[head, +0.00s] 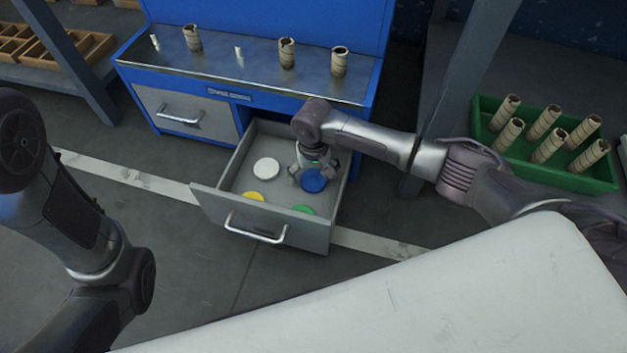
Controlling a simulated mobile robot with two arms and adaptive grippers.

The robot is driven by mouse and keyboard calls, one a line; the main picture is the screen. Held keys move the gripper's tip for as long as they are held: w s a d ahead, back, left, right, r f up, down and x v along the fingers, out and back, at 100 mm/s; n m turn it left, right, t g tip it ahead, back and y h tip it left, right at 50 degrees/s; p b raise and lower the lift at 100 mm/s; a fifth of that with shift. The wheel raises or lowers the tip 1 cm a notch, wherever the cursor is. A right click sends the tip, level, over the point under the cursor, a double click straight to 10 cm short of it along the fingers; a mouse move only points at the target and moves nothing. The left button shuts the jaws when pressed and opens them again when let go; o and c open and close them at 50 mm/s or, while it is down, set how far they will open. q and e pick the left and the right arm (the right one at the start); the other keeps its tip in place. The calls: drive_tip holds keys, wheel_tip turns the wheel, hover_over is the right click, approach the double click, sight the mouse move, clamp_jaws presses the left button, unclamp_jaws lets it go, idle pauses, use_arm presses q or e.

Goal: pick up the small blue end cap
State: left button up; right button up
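The blue end cap (314,183) is a round disc lying in the open grey drawer, towards its right side. My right gripper (314,175) reaches down into the drawer directly over the blue cap. Its fingers look spread apart, one to each side above the cap, and they hide the cap's far edge. I cannot tell whether the fingers touch it. My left arm is at the left of the head view, but its gripper is out of sight.
The drawer (205,197) also holds a white cap (266,169), a yellow cap (253,196) and a green cap (303,209). Cardboard rolls stand on the blue workbench (262,68) behind. A green tray (590,182) with several rolls is at the right.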

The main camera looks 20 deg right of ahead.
drive_tip(key=c, duration=0.7)
drive_tip(key=shift+r, duration=0.15)
